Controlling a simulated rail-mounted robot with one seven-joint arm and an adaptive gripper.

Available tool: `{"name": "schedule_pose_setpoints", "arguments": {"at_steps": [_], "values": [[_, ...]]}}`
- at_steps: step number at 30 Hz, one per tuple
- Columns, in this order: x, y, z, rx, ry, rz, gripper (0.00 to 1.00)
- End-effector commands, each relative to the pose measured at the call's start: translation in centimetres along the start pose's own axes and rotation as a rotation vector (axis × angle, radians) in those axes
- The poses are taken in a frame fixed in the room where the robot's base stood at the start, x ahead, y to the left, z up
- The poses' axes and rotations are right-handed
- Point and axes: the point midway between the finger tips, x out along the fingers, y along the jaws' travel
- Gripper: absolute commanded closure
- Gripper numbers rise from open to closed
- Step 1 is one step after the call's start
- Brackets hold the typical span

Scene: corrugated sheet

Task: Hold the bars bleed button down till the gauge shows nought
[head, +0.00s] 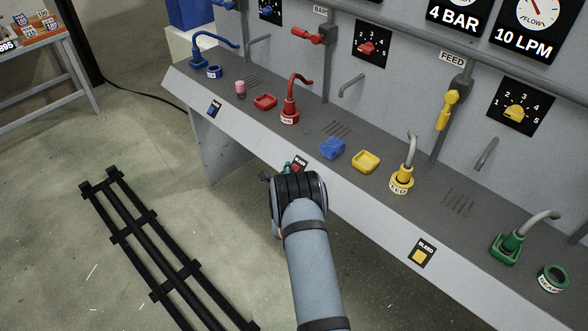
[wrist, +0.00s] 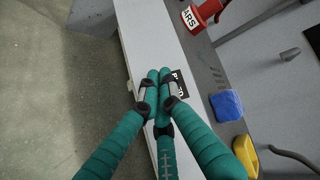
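The bars bleed plate (head: 300,163), a small black label with red on it, sits on the bench's sloped front edge below the red BARS hose fitting (head: 289,111). In the wrist view the black bleed plate (wrist: 178,84) is partly covered by my fingers, and its button is hidden. My gripper (wrist: 159,74) has teal fingers with their tips drawn together at the plate. I cannot tell whether they touch the button. In the head view my wrist hides most of my gripper (head: 292,168). A gauge marked 4 BAR (head: 455,18) is cut off at the top; its needle is not visible.
A yellow bleed button (head: 420,256) is further right. A black rail frame (head: 150,250) lies on the floor at left.

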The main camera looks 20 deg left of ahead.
Motion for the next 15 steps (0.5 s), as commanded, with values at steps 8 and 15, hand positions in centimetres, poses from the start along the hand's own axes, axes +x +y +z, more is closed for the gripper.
{"name": "schedule_pose_setpoints", "arguments": {"at_steps": [8, 15], "values": [[0.45, 0.51, -0.31, 0.001, 0.001, 0.001, 1.00], [0.59, 0.47, -0.44, 0.000, 0.000, 0.001, 1.00]]}}
